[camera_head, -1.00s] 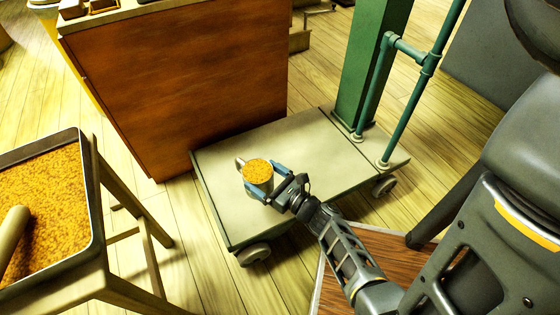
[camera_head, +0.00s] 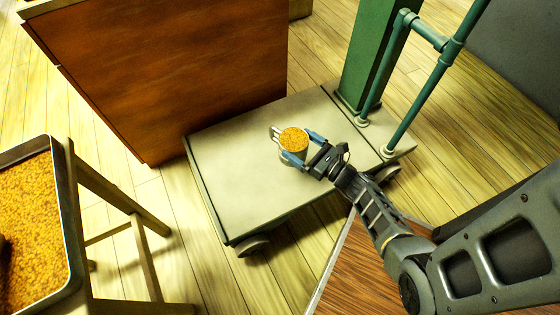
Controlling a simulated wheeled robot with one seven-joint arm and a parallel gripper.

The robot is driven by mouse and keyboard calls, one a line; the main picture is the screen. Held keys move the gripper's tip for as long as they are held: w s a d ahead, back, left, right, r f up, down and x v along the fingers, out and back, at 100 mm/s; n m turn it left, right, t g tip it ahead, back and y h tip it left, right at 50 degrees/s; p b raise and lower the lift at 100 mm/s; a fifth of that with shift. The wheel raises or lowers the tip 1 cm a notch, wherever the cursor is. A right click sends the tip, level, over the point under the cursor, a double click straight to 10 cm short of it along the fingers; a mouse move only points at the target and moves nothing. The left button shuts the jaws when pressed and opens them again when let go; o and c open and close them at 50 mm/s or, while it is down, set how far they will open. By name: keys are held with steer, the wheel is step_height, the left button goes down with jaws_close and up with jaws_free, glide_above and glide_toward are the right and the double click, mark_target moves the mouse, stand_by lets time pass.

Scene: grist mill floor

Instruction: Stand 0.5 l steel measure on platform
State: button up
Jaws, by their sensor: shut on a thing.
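The steel measure (camera_head: 284,157) is a small metal cup filled with orange-yellow grain, with its handle on the left side. My gripper (camera_head: 305,150) is shut on it from the right, its blue fingers on either side of the cup. The measure is upright over the pale platform (camera_head: 225,185) of a wheeled scale, right of its middle. I cannot tell whether its base touches the platform. The fingers hide part of the cup's side.
A green column (camera_head: 372,55) and a green rail (camera_head: 428,85) rise at the platform's right end. A brown wooden cabinet (camera_head: 165,75) stands close behind it. A grain tray (camera_head: 68,215) on a wooden stand is at left. The platform's left half is clear.

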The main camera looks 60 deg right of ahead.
steer(key=shift+w+a+f+b, duration=0.85)
steer(key=shift+w+f, duration=0.1)
steer(key=shift+f, duration=0.45)
steer(key=shift+w+a+f+b, duration=0.8)
steer(key=shift+w+f+b, duration=0.1)
steer(key=shift+f, duration=0.45)
steer(key=shift+w+a+f+b, duration=0.85)
steer(key=shift+w+f, duration=0.1)
steer(key=shift+f, duration=0.45)
steer(key=shift+f, duration=0.2)
steer(key=o, duration=1.1)
steer(key=shift+o, duration=0.2)
steer(key=shift+r, duration=0.1)
